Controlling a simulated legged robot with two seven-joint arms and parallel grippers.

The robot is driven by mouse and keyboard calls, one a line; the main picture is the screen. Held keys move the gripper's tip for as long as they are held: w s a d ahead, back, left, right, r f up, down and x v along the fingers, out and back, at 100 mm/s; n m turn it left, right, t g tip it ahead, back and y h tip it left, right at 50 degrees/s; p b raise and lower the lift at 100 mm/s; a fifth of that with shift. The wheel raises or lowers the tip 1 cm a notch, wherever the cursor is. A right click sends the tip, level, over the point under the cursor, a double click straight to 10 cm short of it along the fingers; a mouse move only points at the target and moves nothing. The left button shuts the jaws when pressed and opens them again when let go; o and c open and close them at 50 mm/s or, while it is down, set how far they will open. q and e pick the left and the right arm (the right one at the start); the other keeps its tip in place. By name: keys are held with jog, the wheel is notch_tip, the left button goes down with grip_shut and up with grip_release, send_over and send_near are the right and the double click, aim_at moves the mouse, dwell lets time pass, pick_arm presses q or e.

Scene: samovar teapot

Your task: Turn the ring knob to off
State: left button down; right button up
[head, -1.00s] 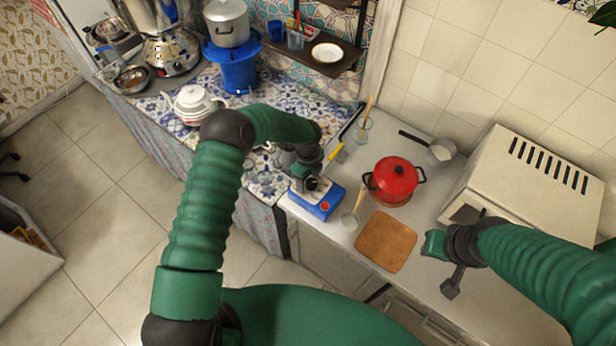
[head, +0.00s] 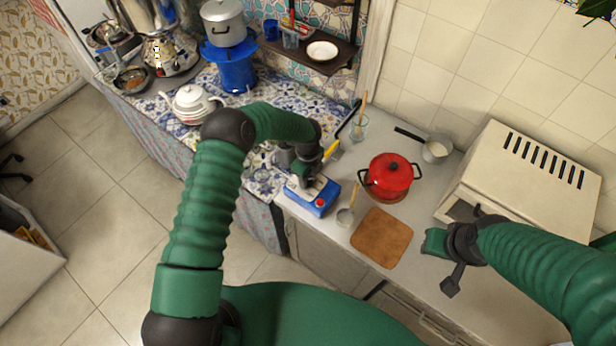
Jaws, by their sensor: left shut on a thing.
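A small blue-and-white unit (head: 313,201) stands at the counter's left end. A red round knob (head: 320,203) shows on its front right. My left gripper (head: 304,180) points down over the top of this unit, behind the knob in the picture. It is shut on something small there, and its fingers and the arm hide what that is. The knob's turn position is too small to read. My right gripper (head: 432,242) is over the counter, right of the wooden board, far from the unit. Whether its jaws are open cannot be seen.
A red pot (head: 389,176), a small metal pot (head: 345,216) with a wooden handle, and a wooden board (head: 382,238) are right of the unit. A glass (head: 359,126) and a saucepan (head: 437,150) stand behind. A cream oven (head: 525,185) bounds the right side.

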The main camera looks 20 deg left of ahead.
pick_arm(q)
jog(key=shift+w+a, duration=0.2)
jog(key=shift+a+f+n+b, duration=0.1)
jog(key=shift+a+n+b, duration=0.05)
jog(key=shift+n+b, duration=1.5)
jog(key=shift+n, duration=0.25)
jog(key=n+b, duration=0.1)
jog(key=n, duration=0.2)
jog(key=shift+b, duration=0.4)
jog(key=shift+n+b, duration=0.45)
jog(key=shift+n, duration=0.55)
